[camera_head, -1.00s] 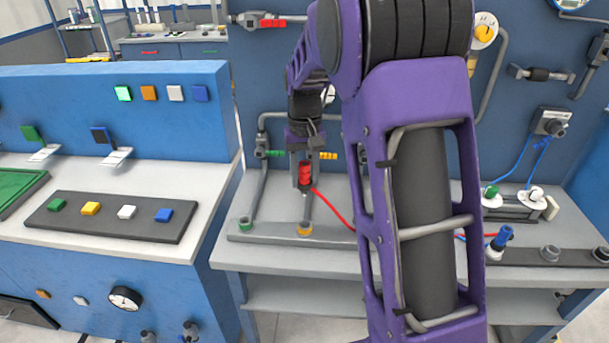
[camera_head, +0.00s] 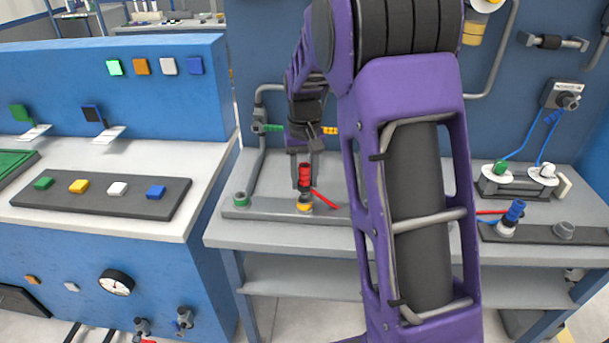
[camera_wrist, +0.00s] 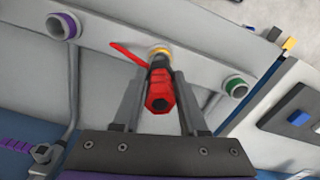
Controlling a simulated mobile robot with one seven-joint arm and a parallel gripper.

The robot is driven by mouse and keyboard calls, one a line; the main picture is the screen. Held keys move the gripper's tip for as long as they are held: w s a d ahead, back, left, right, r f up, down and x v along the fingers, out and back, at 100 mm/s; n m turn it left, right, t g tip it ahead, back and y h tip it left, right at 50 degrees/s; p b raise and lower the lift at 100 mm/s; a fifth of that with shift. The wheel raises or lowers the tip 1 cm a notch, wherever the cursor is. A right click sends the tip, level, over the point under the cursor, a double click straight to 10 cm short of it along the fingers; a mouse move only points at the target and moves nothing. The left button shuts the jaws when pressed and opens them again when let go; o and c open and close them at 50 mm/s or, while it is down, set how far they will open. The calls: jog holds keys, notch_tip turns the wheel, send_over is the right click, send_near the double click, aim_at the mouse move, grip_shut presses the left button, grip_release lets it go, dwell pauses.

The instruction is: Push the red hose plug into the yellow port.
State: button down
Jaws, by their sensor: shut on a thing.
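The red hose plug (camera_head: 305,176) is upright between the fingers of my gripper (camera_head: 305,182), which is shut on it. The plug also shows in the wrist view (camera_wrist: 160,92), between the two grey fingers (camera_wrist: 158,98). The yellow port (camera_head: 304,205) is on the grey strip at the front of the bench, directly below the plug. In the wrist view the yellow port (camera_wrist: 158,51) shows only as a rim past the plug's far end. The plug's tip is at or just above the port; whether it has entered I cannot tell.
A green port (camera_head: 240,200) is left of the yellow one; a purple port (camera_wrist: 64,26) shows in the wrist view. The red hose (camera_head: 325,200) runs right behind my arm. A blue plug (camera_head: 514,212) stands on the right-hand strip. Pipes rise behind on the blue wall.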

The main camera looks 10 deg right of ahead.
aim_at(304, 187)
jog(key=shift+f+b, duration=0.8)
jog(key=shift+f, duration=0.85)
dwell(0.9)
jog(key=shift+c, duration=1.8)
grip_release()
jog(key=shift+r, duration=0.1)
